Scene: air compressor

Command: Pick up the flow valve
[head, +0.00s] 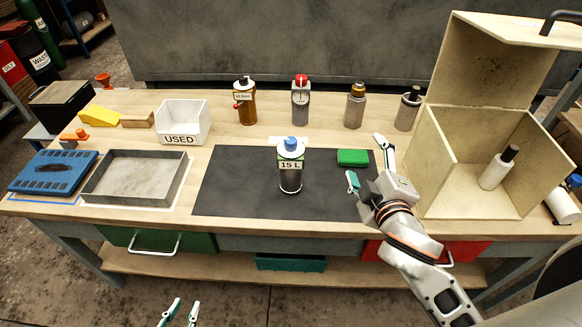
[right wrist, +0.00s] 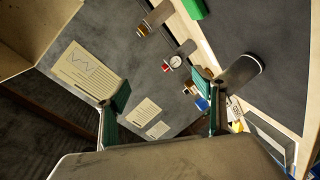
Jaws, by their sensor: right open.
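No part carries a readable flow valve label, so I cannot tell for certain which one it is. Candidates stand upright along the back of the bench: a grey part with a gold-brown top (head: 355,106), a grey part with a black knob (head: 408,108), and a grey part with a red cap and gauge (head: 301,101). The gold-topped part (right wrist: 145,28) and the gauge part (right wrist: 172,64) show in the right wrist view. My right gripper (head: 366,162) is open and empty near the green block, in front of the row. My left gripper (head: 181,313) is open and empty, low in front of the bench.
A "15 L" canister (head: 290,172) stands on the dark mat (head: 235,180), with a green block (head: 352,157) to its right. A "USED" bin (head: 183,120) and a tray (head: 135,178) are at left.

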